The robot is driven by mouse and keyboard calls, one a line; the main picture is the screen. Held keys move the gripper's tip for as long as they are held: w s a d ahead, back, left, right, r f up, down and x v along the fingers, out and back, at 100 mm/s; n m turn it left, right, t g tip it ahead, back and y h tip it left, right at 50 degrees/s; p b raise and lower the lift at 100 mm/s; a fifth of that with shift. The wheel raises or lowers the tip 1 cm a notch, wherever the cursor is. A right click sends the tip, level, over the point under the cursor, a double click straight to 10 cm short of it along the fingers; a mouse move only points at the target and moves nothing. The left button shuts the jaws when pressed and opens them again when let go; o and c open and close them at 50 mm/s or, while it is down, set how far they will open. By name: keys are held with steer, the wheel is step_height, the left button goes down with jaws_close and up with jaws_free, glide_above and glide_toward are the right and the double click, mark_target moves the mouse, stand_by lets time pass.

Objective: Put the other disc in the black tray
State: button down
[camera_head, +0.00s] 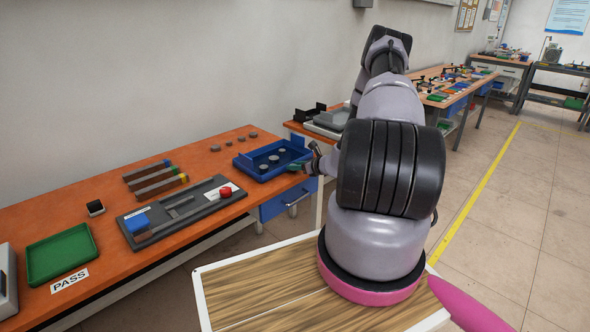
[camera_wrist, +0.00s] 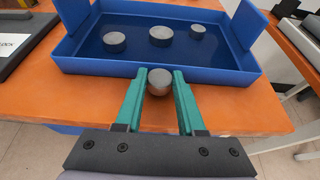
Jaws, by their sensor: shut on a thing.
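My gripper (camera_wrist: 158,80) has teal fingers shut on a grey disc (camera_wrist: 159,84), seen in the wrist view. The held disc is at the near wall of the blue tray (camera_wrist: 150,67); I cannot tell whether they touch. Three more grey discs lie inside the blue tray, one of them in the middle (camera_wrist: 160,36). In the head view my gripper (camera_head: 299,166) is at the right end of the blue tray (camera_head: 270,174), and the held disc cannot be made out. A black open-topped holder (camera_head: 310,113), possibly the black tray, stands on the bench behind.
Several small grey discs (camera_head: 215,148) lie on the orange bench (camera_head: 90,200) behind the blue tray. A dark fixture with a red button (camera_head: 226,192) is left of the tray. A green tray (camera_head: 62,253) lies further left. A grey device (camera_head: 332,119) is beside the black holder.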

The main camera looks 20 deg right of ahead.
steer(key=shift+f, duration=0.55)
steer(key=shift+f, duration=0.2)
steer(key=c, duration=0.5)
jaws_free()
steer(key=shift+r, duration=0.1)
